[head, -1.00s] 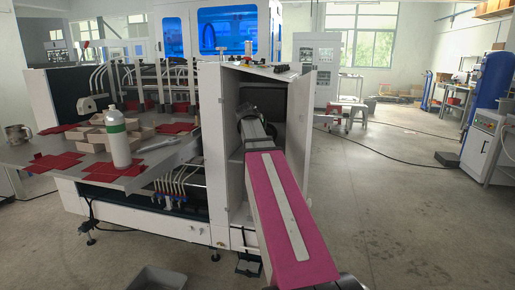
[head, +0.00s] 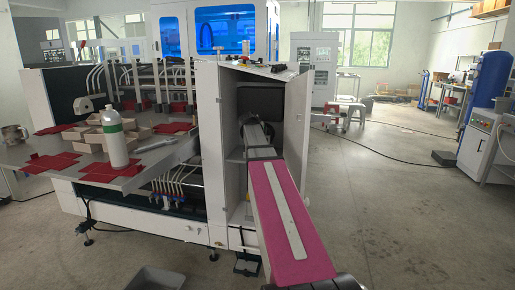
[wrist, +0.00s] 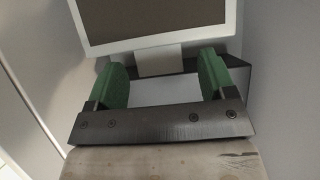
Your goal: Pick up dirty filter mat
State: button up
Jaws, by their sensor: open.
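A dark grey-brown panel in a white frame, which looks like the filter mat (wrist: 150,14), fills the top of the wrist view. It also shows as a dark rectangle (head: 264,100) inside the open cabinet in the head view. A pale tab (wrist: 160,61) hangs from the middle of the frame's lower edge. My gripper (wrist: 162,68) is open, with green fingers on either side of the tab and gaps on both sides. The fingertips lie just below the frame's lower edge. Whether they touch anything cannot be told. In the head view my arm hides most of the gripper.
The cabinet's open door (head: 297,118) stands close on the right of my arm, and its side wall (head: 212,140) on the left. A table (head: 110,182) at left holds a bottle (head: 116,147), cartons and red blanks. The floor at right is mostly clear.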

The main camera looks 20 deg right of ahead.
jog(key=shift+c, duration=0.3)
jog(key=c, duration=1.2)
